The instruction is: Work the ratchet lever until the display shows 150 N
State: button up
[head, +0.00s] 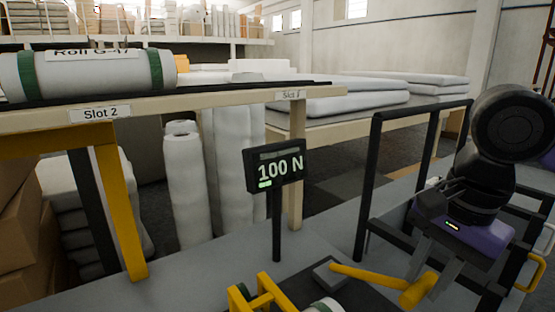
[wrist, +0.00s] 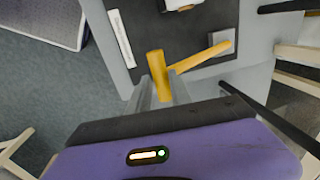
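The display (head: 275,167) stands on a thin black post in the head view and reads 100 N, with a short green bar below the number. The yellow ratchet lever (head: 366,279) lies low over a dark plate, running from a grey block to a thick cross grip at its right end. The lever also shows in the wrist view (wrist: 200,58). My gripper (head: 424,285) is at the grip end, pointing down. In the wrist view its fingers (wrist: 162,82) stand on either side of the yellow grip, very close to it. I cannot tell whether they press on it.
A black rail frame (head: 368,185) stands beside my arm. Left, a bench (head: 200,98) carries the Roll G-47 (head: 95,75) behind the Slot 2 label. Yellow brackets (head: 262,292) and part of a white roll (head: 328,305) are at the bottom. Wrapped rolls (head: 185,180) stand behind.

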jog(key=shift+w+a+r+p, duration=0.2)
jog(key=shift+r+p, duration=0.3)
jog(key=shift+r, duration=0.35)
jog(key=shift+w+a+r+p, duration=0.2)
jog(key=shift+r+p, duration=0.25)
jog(key=shift+r, duration=0.45)
jog(key=shift+w+a+r+p, duration=0.1)
jog(key=shift+w+r+p, duration=0.3)
jog(key=shift+r, duration=0.45)
jog(key=shift+s+f, duration=0.1)
jog(key=shift+f, duration=0.05)
jog(key=shift+f+b, duration=0.95)
jog(key=shift+f, duration=0.25)
notch_tip(320, 180, down, 8)
jog(key=s+d+b, duration=0.2)
jog(key=s+b, duration=0.1)
jog(key=b, duration=0.3)
jog(key=shift+b, duration=0.35)
jog(key=shift+r, duration=0.15)
jog(key=shift+w+a+r+p, duration=0.45)
jog(key=shift+r+p, duration=0.7)
jog(key=shift+r, duration=0.6)
jog(key=shift+w+a+r+p, duration=0.2)
jog(key=shift+w+r+p, duration=0.35)
jog(key=shift+r+p, duration=0.9)
jog(key=shift+w+a+r+p, duration=0.45)
jog(key=shift+r+p, duration=0.45)
jog(key=shift+r, duration=1.1)
